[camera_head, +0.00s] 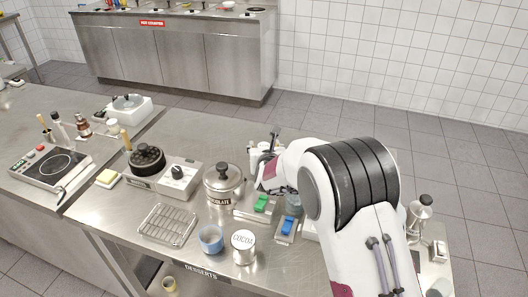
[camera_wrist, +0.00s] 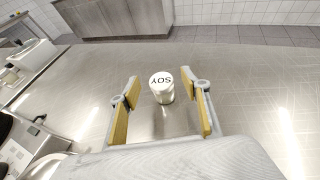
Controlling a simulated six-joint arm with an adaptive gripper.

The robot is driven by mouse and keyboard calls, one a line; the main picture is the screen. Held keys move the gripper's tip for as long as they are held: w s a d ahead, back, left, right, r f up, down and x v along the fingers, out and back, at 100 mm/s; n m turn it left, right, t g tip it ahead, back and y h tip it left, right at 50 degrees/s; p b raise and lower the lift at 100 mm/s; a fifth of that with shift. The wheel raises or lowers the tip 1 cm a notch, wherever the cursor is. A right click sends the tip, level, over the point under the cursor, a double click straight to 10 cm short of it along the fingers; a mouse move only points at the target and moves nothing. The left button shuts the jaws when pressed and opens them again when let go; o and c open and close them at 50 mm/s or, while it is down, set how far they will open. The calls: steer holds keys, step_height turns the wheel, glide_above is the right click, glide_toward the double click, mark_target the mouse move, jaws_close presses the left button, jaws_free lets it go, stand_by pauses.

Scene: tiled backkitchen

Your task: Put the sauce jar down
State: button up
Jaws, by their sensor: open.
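The sauce jar (camera_wrist: 162,92) is a small white jar with "SOY" on its lid. In the wrist view it stands upright on the bare steel counter, just ahead of and between my fingers. My gripper (camera_wrist: 159,101) is open, with tan pads on either side and a visible gap to the jar on both sides. Nothing is held. In the head view my gripper (camera_head: 267,152) is partly hidden behind my white arm, and I cannot clearly make out the jar there.
A steel pot marked chocolate (camera_head: 222,185), a cocoa tin (camera_head: 244,248), a blue cup (camera_head: 210,239) and a wire rack (camera_head: 168,225) stand on the near counter. Green (camera_head: 262,203) and blue (camera_head: 288,226) switches lie close to my arm. The steel beyond the jar is clear.

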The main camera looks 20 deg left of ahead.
steer(key=shift+f, duration=0.1)
steer(key=shift+f, duration=1.6)
steer(key=shift+x, duration=1.5)
jaws_close()
steer(key=shift+r, duration=0.1)
steer(key=shift+r, duration=4.95)
